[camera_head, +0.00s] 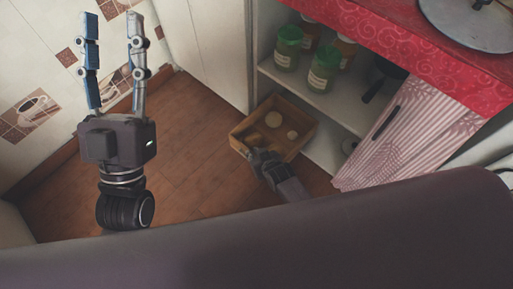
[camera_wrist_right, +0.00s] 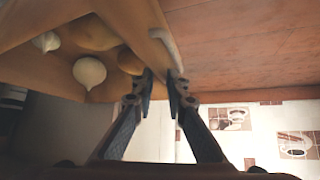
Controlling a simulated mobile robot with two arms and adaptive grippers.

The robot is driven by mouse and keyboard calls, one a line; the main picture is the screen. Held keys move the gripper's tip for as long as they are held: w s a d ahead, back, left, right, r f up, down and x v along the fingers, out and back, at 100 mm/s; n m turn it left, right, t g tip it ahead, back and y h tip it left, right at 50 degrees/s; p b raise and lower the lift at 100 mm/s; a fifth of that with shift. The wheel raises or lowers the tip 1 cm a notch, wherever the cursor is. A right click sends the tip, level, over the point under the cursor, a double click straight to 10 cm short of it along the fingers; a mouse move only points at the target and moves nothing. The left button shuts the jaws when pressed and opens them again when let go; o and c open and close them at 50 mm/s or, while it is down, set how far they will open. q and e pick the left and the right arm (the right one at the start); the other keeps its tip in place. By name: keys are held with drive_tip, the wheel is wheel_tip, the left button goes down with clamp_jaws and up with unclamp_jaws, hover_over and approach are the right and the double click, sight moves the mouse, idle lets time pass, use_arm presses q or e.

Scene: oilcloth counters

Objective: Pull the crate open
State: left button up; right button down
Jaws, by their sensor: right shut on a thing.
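The wooden crate (camera_head: 239,143) sits low at the front of the shelf unit, partly standing out over the floor. It holds pale onions (camera_wrist_right: 89,72) and brownish potatoes. In the right wrist view, the crate's front wall (camera_wrist_right: 133,18) carries a pale handle (camera_wrist_right: 167,47). My right gripper (camera_head: 258,156) is at this front wall, and in the right wrist view its fingertips (camera_wrist_right: 162,78) are close together at the handle's end. It is shut on the crate, though the exact contact is partly hidden. My left gripper (camera_head: 112,17) is raised at the left, open and empty.
Green-lidded jars (camera_head: 288,48) stand on the shelf (camera_head: 335,101) above the crate. A striped curtain (camera_head: 410,130) hangs to the right, under a counter with red oilcloth (camera_head: 400,40). The brown floor (camera_head: 185,150) left of the crate is clear. A tiled wall (camera_head: 35,60) stands behind my left gripper.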

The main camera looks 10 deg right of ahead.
use_arm(q)
drive_tip(key=shift+w+a+f+g, duration=0.1)
drive_tip(key=shift+w+f+g, duration=0.25)
drive_tip(key=shift+f, duration=0.2)
use_arm(e)
drive_tip(key=shift+s+a, duration=0.25)
drive_tip(key=shift+a, duration=0.1)
drive_tip(key=c, duration=2)
unclamp_jaws()
drive_tip(key=shift+s, duration=0.1)
drive_tip(key=v, duration=1.1)
drive_tip(key=shift+s+d+r, duration=0.1)
drive_tip(key=shift+s+r, duration=0.2)
